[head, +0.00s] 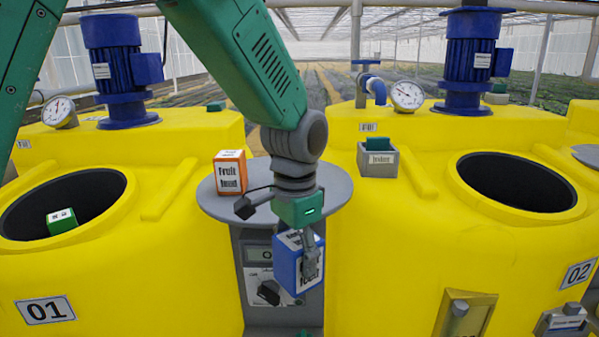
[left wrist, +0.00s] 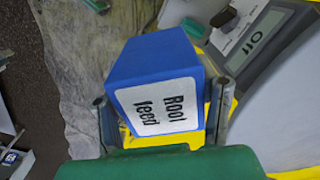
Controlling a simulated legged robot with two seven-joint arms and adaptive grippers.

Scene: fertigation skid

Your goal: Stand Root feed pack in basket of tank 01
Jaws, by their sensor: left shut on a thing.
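My left gripper (head: 308,250) is shut on the blue Root feed pack (head: 287,264). It holds the pack in front of the grey round stand, between the two yellow tanks. In the left wrist view the Root feed pack (left wrist: 153,70) sits between the two fingers (left wrist: 163,120), its white label facing the camera. Tank 01 (head: 120,265) is at the left, with its round dark opening uncovered. A green pack (head: 61,220) shows in that opening. I cannot make out the basket itself. My right gripper is not in view.
An orange Fruit feed pack (head: 230,172) stands on the round grey top (head: 215,204), close to my left arm. Tank 02 (head: 400,260) has an open mouth at the right. Blue motors (head: 120,55) and gauges (head: 58,110) rise behind the openings.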

